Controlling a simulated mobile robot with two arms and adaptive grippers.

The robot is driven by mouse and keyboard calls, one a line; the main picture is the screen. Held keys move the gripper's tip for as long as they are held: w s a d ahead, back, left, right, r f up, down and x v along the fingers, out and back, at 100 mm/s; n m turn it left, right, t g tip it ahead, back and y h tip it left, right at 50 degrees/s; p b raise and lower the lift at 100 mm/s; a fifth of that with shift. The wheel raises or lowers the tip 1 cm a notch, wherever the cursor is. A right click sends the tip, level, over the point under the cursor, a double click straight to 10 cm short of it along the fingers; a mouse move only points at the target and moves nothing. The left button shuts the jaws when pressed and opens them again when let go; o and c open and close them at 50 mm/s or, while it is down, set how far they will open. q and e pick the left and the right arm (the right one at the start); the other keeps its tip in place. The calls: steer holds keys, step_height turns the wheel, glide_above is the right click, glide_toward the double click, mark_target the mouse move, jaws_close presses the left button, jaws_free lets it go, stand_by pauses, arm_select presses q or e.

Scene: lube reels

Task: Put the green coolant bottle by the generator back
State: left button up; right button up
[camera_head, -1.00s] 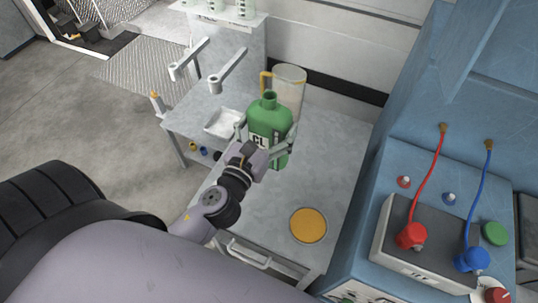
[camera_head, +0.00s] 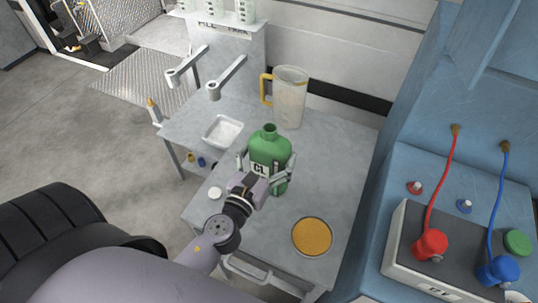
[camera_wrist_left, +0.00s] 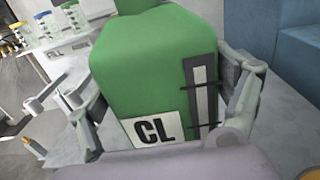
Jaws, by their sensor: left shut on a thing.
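The green coolant bottle (camera_head: 269,148) has a "CL" label and an open neck. It is upright over the grey bench top (camera_head: 340,165). My left gripper (camera_head: 267,170) is shut on it, with one finger on each side of its body. The left wrist view shows the bottle (camera_wrist_left: 155,70) filling the middle, with the gripper (camera_wrist_left: 165,115) fingers against its sides. Whether its base touches the bench cannot be told. The generator is not clearly identifiable; a blue cabinet (camera_head: 455,105) stands at the right. My right gripper is not in view.
A clear jug (camera_head: 290,98) with a yellow handle stands behind the bottle. A white tray (camera_head: 222,131) lies to the left, and an orange disc (camera_head: 312,237) lies at the front right. A grey battery (camera_head: 410,255) with red and blue clamps is at right.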

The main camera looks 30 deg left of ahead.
arm_select(q)
steer(key=shift+r, duration=0.1)
steer(key=o, duration=1.4)
steer(key=shift+f, duration=0.25)
steer(key=shift+o, duration=1.3)
